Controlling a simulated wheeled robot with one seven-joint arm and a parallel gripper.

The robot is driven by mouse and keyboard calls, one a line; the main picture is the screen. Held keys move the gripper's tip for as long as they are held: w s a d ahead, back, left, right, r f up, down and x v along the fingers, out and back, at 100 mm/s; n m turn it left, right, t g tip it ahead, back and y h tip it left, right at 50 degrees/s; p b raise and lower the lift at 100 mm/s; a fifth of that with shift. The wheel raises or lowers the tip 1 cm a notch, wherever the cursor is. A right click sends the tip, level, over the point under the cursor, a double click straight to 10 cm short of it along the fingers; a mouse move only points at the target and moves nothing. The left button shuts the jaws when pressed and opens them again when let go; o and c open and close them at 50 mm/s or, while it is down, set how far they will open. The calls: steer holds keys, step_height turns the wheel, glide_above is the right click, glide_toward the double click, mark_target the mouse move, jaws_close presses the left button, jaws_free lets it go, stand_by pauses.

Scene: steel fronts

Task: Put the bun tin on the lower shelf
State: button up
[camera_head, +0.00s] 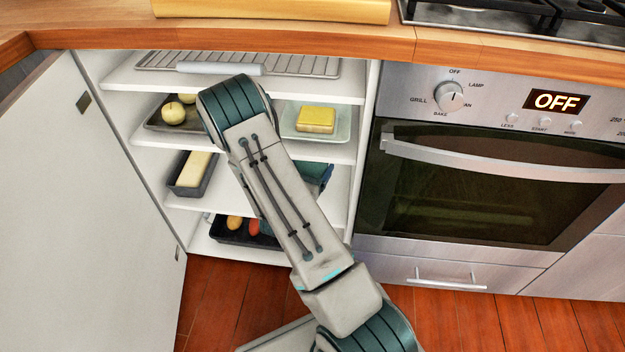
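A dark, shallow tin with pale round buns, which looks like the bun tin (186,128), sits on the left of the upper inner shelf in the open cupboard. Its right part is hidden behind my arm. The shelf below (338,190) holds a dark loaf tin (184,189) with a pale loaf at the left. My arm reaches from the bottom right up across the cupboard opening. My gripper does not show; the arm hides whatever lies behind it, so I cannot tell what it touches.
A wire rack (310,66) lies on the top shelf. A glass dish with yellow butter (315,120) stands right of my arm. A dark tray (232,237) with red and orange items is at the bottom. The cupboard door (80,220) stands open left; an oven (470,190) is right.

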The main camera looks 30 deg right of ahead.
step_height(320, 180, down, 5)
steer(key=b, duration=0.2)
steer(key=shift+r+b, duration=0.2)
steer(key=shift+b, duration=0.15)
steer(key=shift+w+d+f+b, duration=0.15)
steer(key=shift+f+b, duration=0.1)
steer(key=shift+b, duration=0.05)
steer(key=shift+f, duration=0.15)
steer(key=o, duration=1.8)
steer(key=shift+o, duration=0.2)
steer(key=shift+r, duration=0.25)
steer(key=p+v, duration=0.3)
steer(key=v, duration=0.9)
